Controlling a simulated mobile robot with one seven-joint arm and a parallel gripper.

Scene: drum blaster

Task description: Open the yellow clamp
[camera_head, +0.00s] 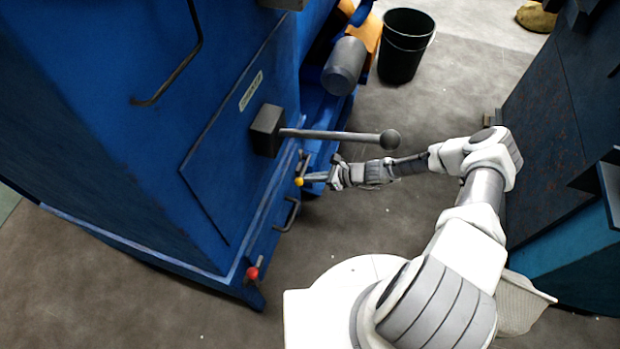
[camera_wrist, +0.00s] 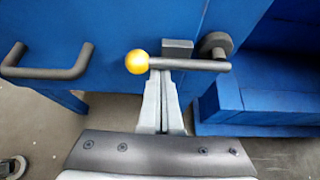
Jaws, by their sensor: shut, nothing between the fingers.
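The yellow clamp shows in the wrist view as a yellow ball knob (camera_wrist: 137,62) on the left end of a dark bar (camera_wrist: 200,65). The bar lies about level and meets a round grey pivot (camera_wrist: 216,45) at its right, on the blue machine. In the head view the yellow knob (camera_head: 299,182) is at the machine's lower edge. My gripper (camera_wrist: 163,76) is shut and empty, its fingertips at the bar just right of the knob; I cannot tell whether they touch it. It also shows in the head view (camera_head: 318,177), reaching in from the right.
The blue machine (camera_head: 110,110) fills the left. A long ball-ended lever (camera_head: 340,134) sticks out above my gripper. A dark handle (camera_head: 287,214) and a red-knobbed clamp (camera_head: 253,273) are nearby. A black bucket (camera_head: 404,48) stands behind; another machine (camera_head: 560,110) stands right.

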